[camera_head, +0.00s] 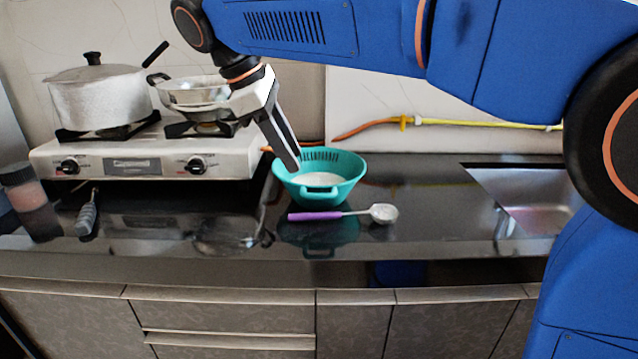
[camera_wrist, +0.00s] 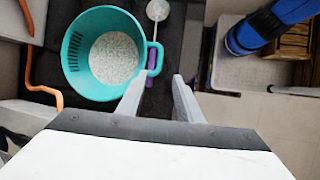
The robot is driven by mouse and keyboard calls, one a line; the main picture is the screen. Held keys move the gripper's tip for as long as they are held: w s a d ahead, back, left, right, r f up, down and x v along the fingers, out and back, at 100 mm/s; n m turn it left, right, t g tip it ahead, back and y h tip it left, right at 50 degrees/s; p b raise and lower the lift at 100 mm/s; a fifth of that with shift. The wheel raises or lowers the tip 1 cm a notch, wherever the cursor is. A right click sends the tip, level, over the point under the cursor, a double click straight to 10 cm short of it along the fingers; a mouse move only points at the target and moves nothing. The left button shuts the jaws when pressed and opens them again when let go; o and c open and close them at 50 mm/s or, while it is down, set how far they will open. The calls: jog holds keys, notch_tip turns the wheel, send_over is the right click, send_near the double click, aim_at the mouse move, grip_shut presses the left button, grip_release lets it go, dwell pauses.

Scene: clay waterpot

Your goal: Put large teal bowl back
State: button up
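The large teal bowl (camera_head: 347,187) stands upright on the dark counter, with white grainy contents inside. In the wrist view the teal bowl (camera_wrist: 84,84) is at the upper left, its looped handle pointing right. My gripper (camera_head: 293,167) reaches down at the bowl's left rim in the head view. In the wrist view my gripper (camera_wrist: 159,78) has its two fingers apart, with the handle's end just ahead of the gap. I cannot tell whether a finger touches the bowl.
A purple-handled spoon (camera_head: 318,215) lies in front of the bowl. A gas stove (camera_head: 135,163) with a lidded pot (camera_head: 97,100) and a steel pan (camera_head: 195,93) is left. A sink (camera_head: 535,195) is right. The counter between bowl and sink is clear.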

aim_at(317, 194)
jog(key=x, duration=0.7)
jog(key=shift+d+f, duration=0.2)
jog(key=shift+f, duration=0.15)
jog(key=shift+x, duration=2.6)
jog(key=shift+w+d+r, duration=0.1)
jog(key=shift+d, duration=0.1)
jog(key=shift+c, duration=0.4)
grip_shut()
